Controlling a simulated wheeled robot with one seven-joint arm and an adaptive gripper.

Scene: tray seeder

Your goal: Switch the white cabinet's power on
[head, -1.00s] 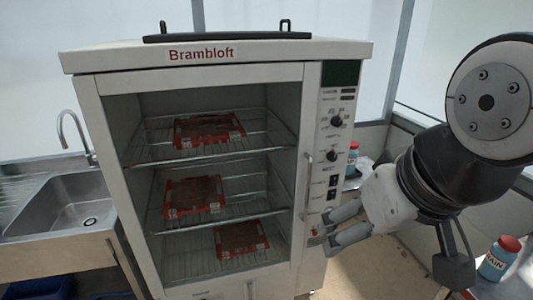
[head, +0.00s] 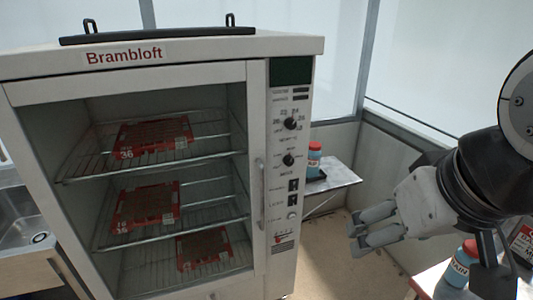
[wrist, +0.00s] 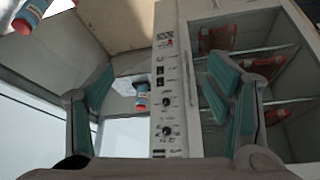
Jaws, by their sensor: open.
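The white cabinet (head: 190,60), labelled Brambloft, stands at left and centre in the head view. Its control panel (head: 284,220) runs down the right front, with a dark display (head: 291,71), two black knobs, two small black switches (head: 293,191) and a round pale part (head: 291,215) below. The switches also show in the wrist view (wrist: 160,76), which sees the panel upside down between the fingers. Their labels and positions are too small to read. My gripper (head: 356,238) is open and empty, right of the panel and apart from it in the head view.
The cabinet's door handle (head: 261,195) stands just left of the panel. Red packs lie on wire shelves inside. A blue red-capped bottle (head: 314,160) stands on a side table behind; another bottle (head: 458,265) is below my arm. A sink (head: 22,232) is at left.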

